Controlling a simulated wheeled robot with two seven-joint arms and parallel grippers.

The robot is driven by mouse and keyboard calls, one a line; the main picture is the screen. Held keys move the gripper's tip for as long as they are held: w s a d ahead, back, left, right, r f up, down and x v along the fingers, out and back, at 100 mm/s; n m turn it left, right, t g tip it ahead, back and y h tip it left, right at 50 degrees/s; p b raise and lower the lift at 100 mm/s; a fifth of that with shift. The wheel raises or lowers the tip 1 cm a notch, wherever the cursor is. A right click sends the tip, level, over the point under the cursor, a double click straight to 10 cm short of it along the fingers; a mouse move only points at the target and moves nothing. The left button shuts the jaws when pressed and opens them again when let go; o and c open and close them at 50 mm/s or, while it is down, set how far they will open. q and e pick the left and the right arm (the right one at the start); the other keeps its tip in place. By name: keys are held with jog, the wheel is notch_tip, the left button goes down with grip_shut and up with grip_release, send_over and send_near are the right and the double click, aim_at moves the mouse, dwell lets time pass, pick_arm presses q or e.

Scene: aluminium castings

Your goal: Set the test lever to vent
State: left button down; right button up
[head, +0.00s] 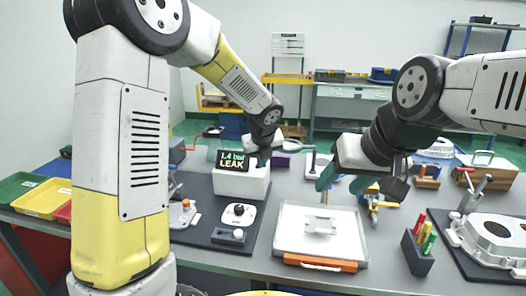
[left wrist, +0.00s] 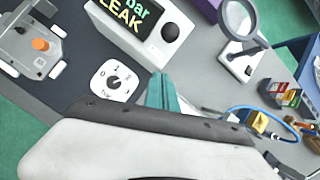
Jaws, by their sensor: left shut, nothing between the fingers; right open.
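The leak tester (head: 257,183) is a white box whose dark screen reads 1.4 bar LEAK. In front of it lies a white plate with a dark knob or lever (head: 239,211). In the left wrist view a white dial plate (left wrist: 115,80) with printed marks and a small pointer sits beside the tester (left wrist: 150,35); its lettering is too small to read surely. My left gripper (head: 263,156) is above the tester's right side, its teal fingers (left wrist: 165,92) shut and empty, apart from the dial. My right gripper (head: 345,183) is open and empty above the tray's back edge.
A fixture with an orange knob (head: 186,205) stands left of the dial plate. A white tray (head: 286,240) with an orange front lies to the right. Further right are a block of coloured pegs (head: 417,255) and a casting (head: 495,236). A magnifier (left wrist: 240,22) stands beyond the tester.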

pick_arm(q)
jog(key=w, duration=0.2)
jog(key=w+a+r, duration=0.1)
jog(key=shift+w, duration=0.35)
jog(key=shift+w, duration=0.1)
